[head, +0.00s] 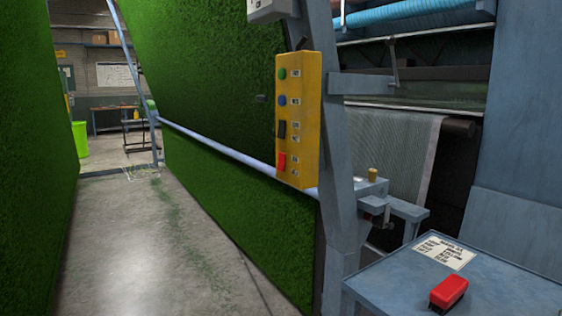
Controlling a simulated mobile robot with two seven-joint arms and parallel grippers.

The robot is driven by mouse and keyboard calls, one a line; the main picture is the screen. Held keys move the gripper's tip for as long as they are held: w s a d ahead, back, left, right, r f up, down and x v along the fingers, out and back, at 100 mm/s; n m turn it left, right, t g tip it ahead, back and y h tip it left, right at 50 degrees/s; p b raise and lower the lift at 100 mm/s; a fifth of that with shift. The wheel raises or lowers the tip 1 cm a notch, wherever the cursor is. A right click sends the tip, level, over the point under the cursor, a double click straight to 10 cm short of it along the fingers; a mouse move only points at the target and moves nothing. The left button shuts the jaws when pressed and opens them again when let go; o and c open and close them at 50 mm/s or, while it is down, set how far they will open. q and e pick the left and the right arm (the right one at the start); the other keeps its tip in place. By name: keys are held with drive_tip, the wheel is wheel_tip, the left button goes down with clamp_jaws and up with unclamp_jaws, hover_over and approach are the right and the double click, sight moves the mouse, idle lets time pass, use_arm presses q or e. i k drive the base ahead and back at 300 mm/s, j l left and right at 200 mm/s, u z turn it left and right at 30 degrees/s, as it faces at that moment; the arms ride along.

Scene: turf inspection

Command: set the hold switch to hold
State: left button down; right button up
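A yellow control box (310,140) is mounted on a blue-grey post right of the picture's middle. Its face carries a green button (282,73), a blue button (282,100), a black switch (281,130) and a red switch or lever (282,162), from top to bottom. Small white labels stand beside them, too small to read. I cannot tell which control is the hold switch or how it is set. Neither of my grippers is in view.
A blue-grey table (400,285) at the lower right holds a printed sheet (444,253) and a red object (448,293). Green turf walls (35,150) flank a concrete aisle (150,240), which is clear. A blue-grey rail (230,152) runs toward the box. A machine with rollers stands at right.

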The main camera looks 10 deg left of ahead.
sight(282, 156)
drive_tip(key=i+j+z, duration=0.15)
drive_tip(key=i+j, duration=0.15)
drive_tip(key=i, duration=0.15)
drive_tip(key=i+j+z, duration=0.1)
drive_tip(key=i+j, duration=0.25)
drive_tip(key=i, duration=0.15)
